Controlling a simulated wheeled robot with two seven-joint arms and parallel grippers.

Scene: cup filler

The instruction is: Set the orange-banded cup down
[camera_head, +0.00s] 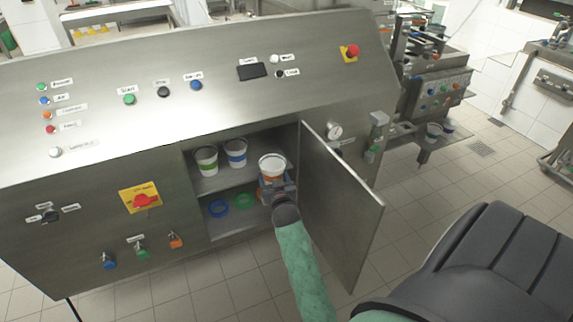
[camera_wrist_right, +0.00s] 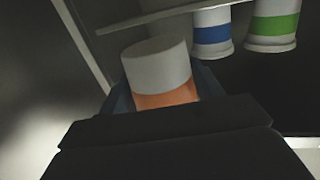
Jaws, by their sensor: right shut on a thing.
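The orange-banded cup (camera_head: 271,163) is white with an orange band and stands out in front of the open cabinet in the head view. It also shows large in the right wrist view (camera_wrist_right: 158,72). My right gripper (camera_head: 277,186) is shut on its lower part, at the cabinet's opening near the door side. The wrist view appears upside down, so I cannot tell whether the cup touches a shelf. A green-banded cup (camera_head: 206,161) and a blue-banded cup (camera_head: 235,153) stand on the upper shelf (camera_head: 212,185) to the left. My left gripper is not in view.
The cabinet door (camera_head: 342,205) stands open just right of my right arm. A red emergency button (camera_head: 352,51) is on the sloped panel above.

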